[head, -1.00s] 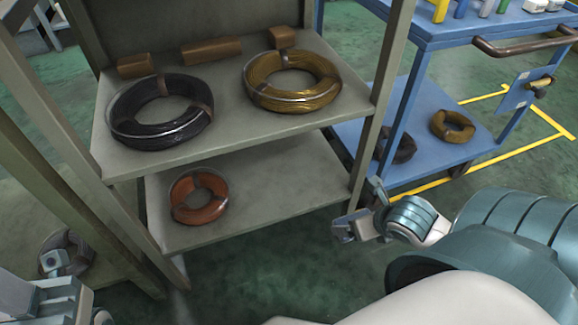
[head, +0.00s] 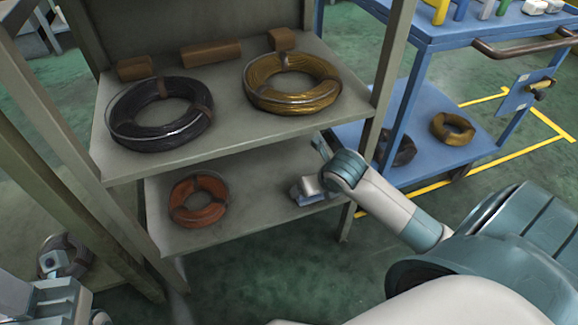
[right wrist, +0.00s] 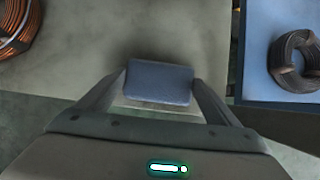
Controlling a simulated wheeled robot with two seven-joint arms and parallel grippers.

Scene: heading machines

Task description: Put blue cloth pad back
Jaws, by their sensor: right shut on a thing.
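The blue cloth pad (right wrist: 160,82) is held between the two fingers of my right gripper (right wrist: 158,92), as the right wrist view shows. In the head view my right gripper (head: 308,189) is over the right part of the grey rack's lower shelf (head: 258,203), with the pad (head: 312,200) at its tips. I cannot tell whether the pad touches the shelf. My left gripper (head: 58,264) is at the lower left edge, away from the pad, and its fingers are not clear.
An orange wire coil (head: 198,200) lies on the lower shelf's left part. The upper shelf (head: 215,130) above holds a black coil (head: 160,113) and a yellow coil (head: 292,83). A rack post (head: 376,110) and a blue cart (head: 425,165) stand to the right.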

